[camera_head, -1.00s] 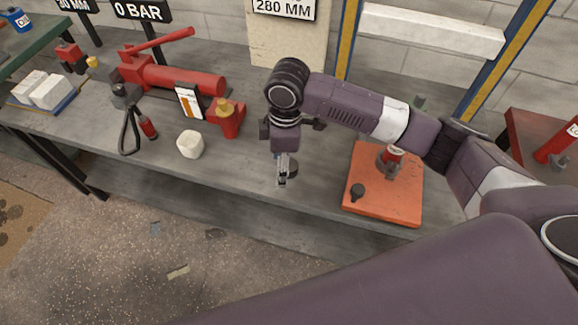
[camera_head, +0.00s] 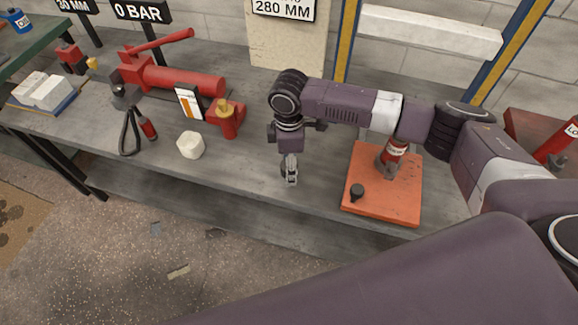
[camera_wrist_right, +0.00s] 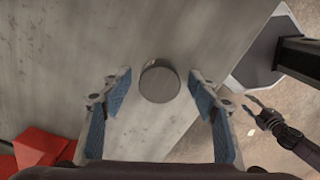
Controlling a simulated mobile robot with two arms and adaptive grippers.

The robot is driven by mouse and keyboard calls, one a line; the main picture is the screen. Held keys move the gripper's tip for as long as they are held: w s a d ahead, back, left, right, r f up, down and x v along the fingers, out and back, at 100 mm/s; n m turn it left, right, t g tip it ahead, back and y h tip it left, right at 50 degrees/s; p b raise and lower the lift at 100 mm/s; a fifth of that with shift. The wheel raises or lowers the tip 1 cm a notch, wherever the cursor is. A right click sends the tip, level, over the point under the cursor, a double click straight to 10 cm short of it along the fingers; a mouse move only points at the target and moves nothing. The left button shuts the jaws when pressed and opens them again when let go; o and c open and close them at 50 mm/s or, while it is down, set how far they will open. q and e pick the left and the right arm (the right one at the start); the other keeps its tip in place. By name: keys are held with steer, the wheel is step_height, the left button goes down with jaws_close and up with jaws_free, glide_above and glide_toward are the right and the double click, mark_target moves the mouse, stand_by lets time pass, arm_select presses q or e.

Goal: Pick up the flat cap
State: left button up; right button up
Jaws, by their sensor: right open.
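The flat cap (camera_wrist_right: 160,82) is a dark grey round disc lying on the grey bench top in the right wrist view. My right gripper (camera_wrist_right: 158,88) is open above it, with a blue-padded finger to each side of the cap and no visible contact. In the head view my right gripper (camera_head: 291,180) points down over the front part of the bench, and the cap is mostly hidden behind it. A small dark gripper, apparently my left one (camera_wrist_right: 252,108), shows at the right of the right wrist view; its opening is unclear.
An orange plate (camera_head: 380,208) with a red jack and a dark knob stands right of my right gripper. A whitish block (camera_head: 190,145) and a red pump (camera_head: 180,80) are to the left. The bench's front edge is close to the gripper.

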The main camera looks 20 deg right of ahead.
steer(key=c, duration=1.3)
steer(key=shift+r, duration=0.1)
